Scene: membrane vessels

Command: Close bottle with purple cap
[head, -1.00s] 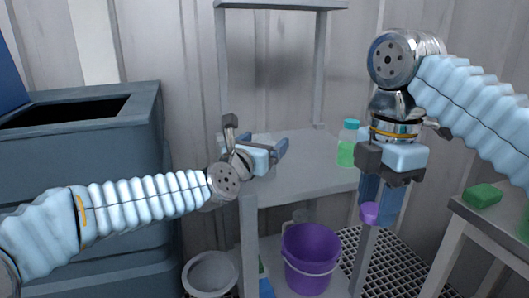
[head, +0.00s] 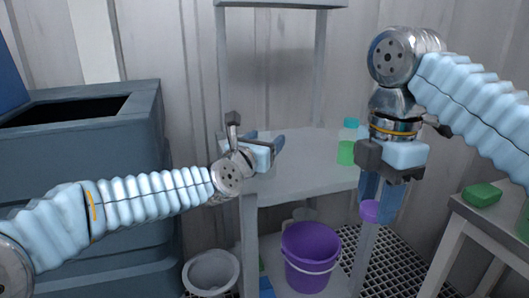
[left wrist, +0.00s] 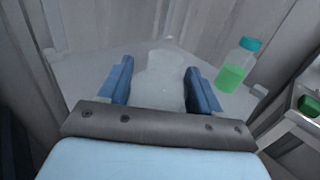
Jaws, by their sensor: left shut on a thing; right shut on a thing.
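My left gripper (head: 266,142) is at the left part of the grey shelf. In the left wrist view its blue fingers are on either side of a pale, translucent bottle (left wrist: 160,82), and it is shut on it. No cap shows on this bottle, though its outline is faint. In the head view the bottle is hard to make out behind the gripper. My right gripper (head: 377,200) points down in front of the shelf's right side, shut on the purple cap (head: 370,211). The cap is held at its fingertips, well apart from the bottle.
A bottle of green liquid with a teal cap (head: 346,152) stands on the shelf (head: 310,172) at the right. A purple bucket (head: 308,262) and a grey bucket (head: 211,273) are below. A side table with a green sponge (head: 481,195) is at right, a dark bin (head: 90,180) at left.

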